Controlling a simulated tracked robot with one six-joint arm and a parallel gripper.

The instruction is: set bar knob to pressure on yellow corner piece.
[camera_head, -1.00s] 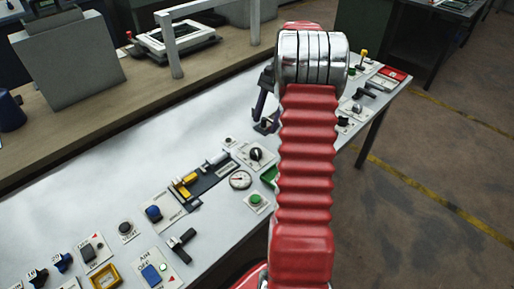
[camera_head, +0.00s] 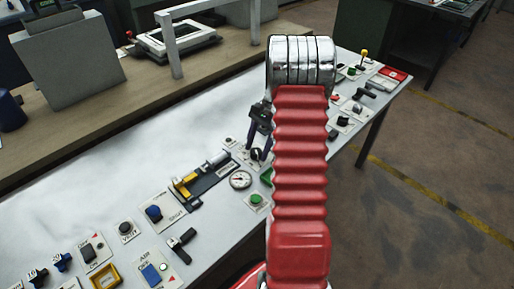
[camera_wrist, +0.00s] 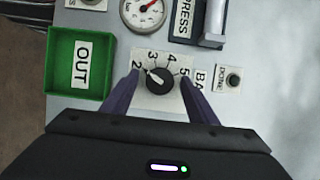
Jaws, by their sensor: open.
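The bar knob (camera_wrist: 159,80) is a round black knob on a white plate marked 2, 3, 4, 5 and partly BAR in the wrist view. Its white mark points up-left, around the 2 to 3 side. My gripper (camera_wrist: 160,76) is open, one dark finger on each side of the knob; I cannot tell whether they touch it. In the head view my gripper (camera_head: 257,143) is over the knob (camera_head: 256,155), which it partly hides. A yellow piece (camera_head: 182,188) sits at the dark press fixture (camera_head: 208,178). I cannot read any pressure value on it.
A gauge with a red needle (camera_head: 240,180) lies beside the knob and shows in the wrist view (camera_wrist: 150,8). A green OUT tray (camera_wrist: 58,92) is left of the knob, a DONE button (camera_wrist: 233,80) right. Several switches and a yellow frame (camera_head: 93,277) line the white bench.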

